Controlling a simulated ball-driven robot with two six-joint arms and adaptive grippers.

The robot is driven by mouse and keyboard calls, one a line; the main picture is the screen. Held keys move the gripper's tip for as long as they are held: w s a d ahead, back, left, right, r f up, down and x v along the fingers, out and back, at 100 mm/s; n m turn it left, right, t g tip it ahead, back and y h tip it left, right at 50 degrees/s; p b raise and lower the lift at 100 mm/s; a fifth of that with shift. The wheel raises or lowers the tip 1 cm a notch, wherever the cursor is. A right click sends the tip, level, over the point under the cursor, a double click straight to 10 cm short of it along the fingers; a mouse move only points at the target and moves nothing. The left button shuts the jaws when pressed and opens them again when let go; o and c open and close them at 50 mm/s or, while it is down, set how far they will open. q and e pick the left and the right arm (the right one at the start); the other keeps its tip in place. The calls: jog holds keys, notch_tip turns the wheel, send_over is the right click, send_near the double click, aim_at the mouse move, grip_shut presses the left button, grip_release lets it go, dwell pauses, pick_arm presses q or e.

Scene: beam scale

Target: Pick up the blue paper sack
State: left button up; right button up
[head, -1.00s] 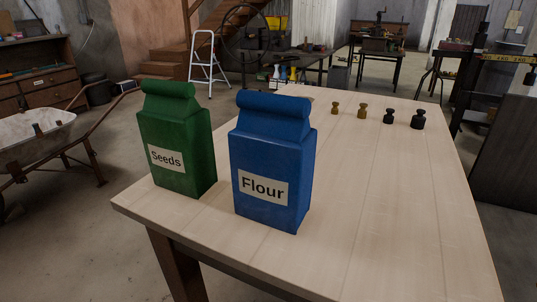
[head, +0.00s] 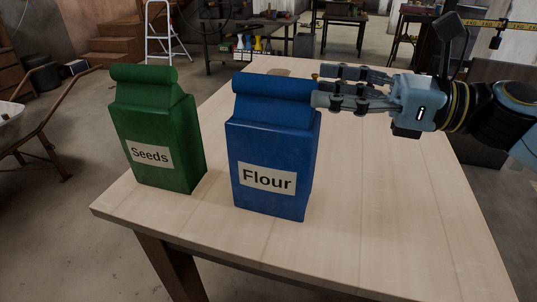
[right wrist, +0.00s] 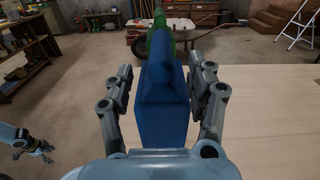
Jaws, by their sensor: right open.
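The blue paper sack (head: 270,140), labelled "Flour", stands upright on the wooden table with a rolled top. My right gripper (head: 318,87) comes in from the right at the height of the sack's upper part. In the right wrist view its open fingers (right wrist: 160,70) lie to either side of the blue sack (right wrist: 165,110), with gaps visible between them and the sack. A green "Seeds" sack (head: 157,135) stands upright to the left of the blue one. Part of what looks like my left gripper (right wrist: 32,146) shows at the left of the right wrist view; its jaws are unclear.
The table (head: 400,220) is clear in front and to the right of the blue sack. The small weights are mostly hidden behind my right arm. A wheelbarrow (head: 30,140) stands on the floor at the left, away from the table.

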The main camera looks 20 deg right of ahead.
aim_at(275, 86)
jog(key=shift+x, duration=1.2)
jog(key=shift+w+a+p, duration=0.3)
jog(key=shift+w+a, duration=0.15)
jog(key=shift+a, duration=0.1)
jog(key=x, duration=0.3)
jog(key=p+x, duration=0.1)
jog(key=shift+w+a+f, duration=0.1)
jog(key=shift+a+f, duration=0.1)
jog(key=shift+f, duration=0.1)
pick_arm(q)
jog(key=shift+w+a+r, duration=0.2)
jog(key=shift+r, duration=0.25)
jog(key=shift+w+a+r, duration=0.15)
jog(key=shift+a+r, duration=0.05)
jog(key=shift+r, duration=0.2)
pick_arm(e)
grip_shut()
pick_arm(q)
jog(key=shift+s+d, duration=0.1)
pick_arm(e)
jog(key=shift+r, duration=0.2)
